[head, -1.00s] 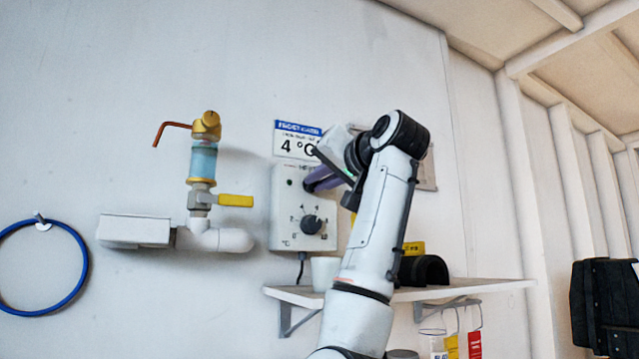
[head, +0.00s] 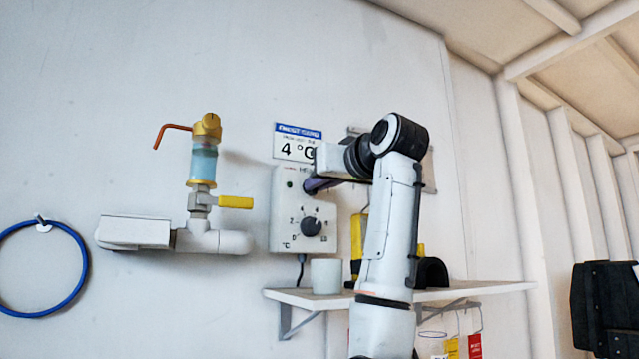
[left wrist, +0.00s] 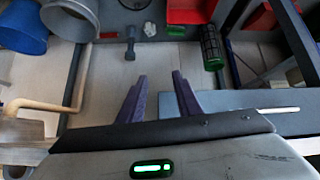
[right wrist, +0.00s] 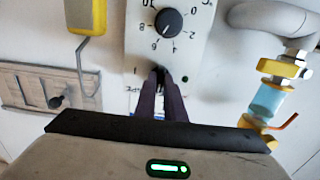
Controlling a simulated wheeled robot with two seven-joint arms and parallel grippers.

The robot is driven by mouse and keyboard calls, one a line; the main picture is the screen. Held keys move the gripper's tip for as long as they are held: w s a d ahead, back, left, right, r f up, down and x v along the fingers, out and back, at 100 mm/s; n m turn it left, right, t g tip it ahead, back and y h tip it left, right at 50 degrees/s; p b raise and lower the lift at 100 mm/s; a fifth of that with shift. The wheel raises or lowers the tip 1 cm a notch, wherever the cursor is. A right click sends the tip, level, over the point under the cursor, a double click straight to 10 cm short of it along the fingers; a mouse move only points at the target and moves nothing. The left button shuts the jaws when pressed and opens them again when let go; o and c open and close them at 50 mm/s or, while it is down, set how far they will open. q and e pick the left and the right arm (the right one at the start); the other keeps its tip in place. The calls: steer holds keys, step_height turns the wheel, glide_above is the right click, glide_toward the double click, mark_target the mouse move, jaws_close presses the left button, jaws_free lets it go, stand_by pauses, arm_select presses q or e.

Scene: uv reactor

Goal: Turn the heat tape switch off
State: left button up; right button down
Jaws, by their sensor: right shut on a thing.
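The heat tape control box (head: 284,232) is a pale box on the wall with a round black dial (head: 311,226). A small lamp on its upper left looks dark. My right gripper (head: 308,186) is at the upper right of the box face. In the right wrist view its purple fingers (right wrist: 160,73) are close together at the box face, past the dial (right wrist: 169,21), shut on the small switch, which the fingertips mostly hide. My left gripper (left wrist: 158,82) shows only in its wrist view, open and empty.
A shelf (head: 300,297) with a white cup (head: 326,276) is below the box. Left of it is pipework with a yellow-handled valve (head: 235,202). A 4 °C sign (head: 298,142) hangs above. In the left wrist view, a blue bucket (left wrist: 20,28) and red bin (left wrist: 190,11) lie beyond the fingers.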

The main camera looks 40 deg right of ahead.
stand_by(0.4)
steer(key=c, duration=1.8)
jaws_free()
steer(key=shift+c, duration=0.2)
steer(key=b+v, duration=0.3)
steer(key=v, duration=0.7)
steer(key=shift+s, duration=0.2)
